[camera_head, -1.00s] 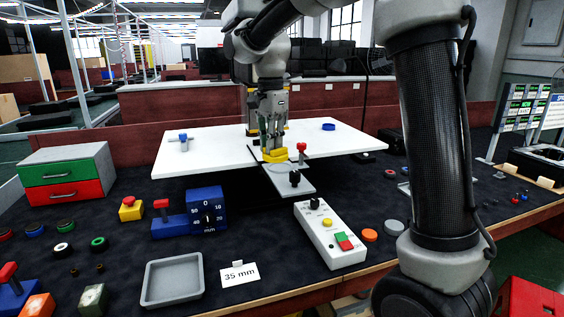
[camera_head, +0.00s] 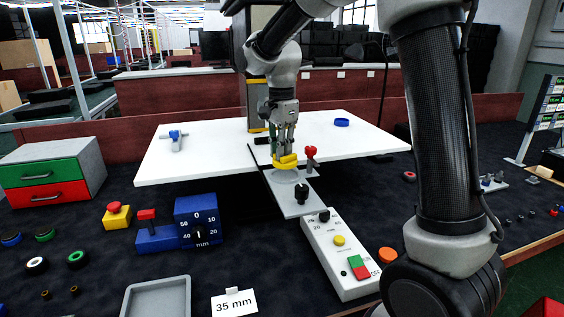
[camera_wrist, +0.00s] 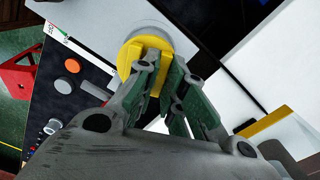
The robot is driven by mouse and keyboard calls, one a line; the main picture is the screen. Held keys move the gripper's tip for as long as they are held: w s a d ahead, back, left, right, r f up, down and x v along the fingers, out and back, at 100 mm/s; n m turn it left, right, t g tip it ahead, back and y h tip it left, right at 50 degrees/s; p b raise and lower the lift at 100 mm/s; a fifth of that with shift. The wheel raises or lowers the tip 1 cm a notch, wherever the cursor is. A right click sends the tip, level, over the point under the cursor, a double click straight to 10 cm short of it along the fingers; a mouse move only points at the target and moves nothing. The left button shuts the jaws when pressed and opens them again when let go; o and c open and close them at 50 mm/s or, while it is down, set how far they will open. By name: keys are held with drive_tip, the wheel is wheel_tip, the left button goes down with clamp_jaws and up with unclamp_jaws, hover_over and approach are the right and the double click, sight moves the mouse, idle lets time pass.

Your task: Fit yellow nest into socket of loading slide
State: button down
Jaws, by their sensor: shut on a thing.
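The yellow nest (camera_head: 286,161) is held between the fingers of my gripper (camera_head: 284,150), low over the loading slide (camera_head: 292,205). The slide is a grey plate that juts from the front of the white table. Its round, light socket (camera_head: 286,178) shows just below the nest. In the wrist view, the yellow nest (camera_wrist: 133,58) overlaps the round socket (camera_wrist: 165,35), whose far rim sticks out past it. My gripper (camera_wrist: 163,72) hides part of both. I cannot tell whether the nest touches the socket.
A red-knobbed lever (camera_head: 311,154) stands close right of the nest, and a black knob (camera_head: 301,191) sits on the slide's front. The white table (camera_head: 200,160) carries a blue ring (camera_head: 342,122) and a blue-handled part (camera_head: 174,138). A control box (camera_head: 338,262) stands in front.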

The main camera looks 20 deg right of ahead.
sight(281, 161)
drive_tip(key=shift+f, duration=1.85)
drive_tip(key=shift+f, duration=0.1)
drive_tip(key=c, duration=1.5)
unclamp_jaws()
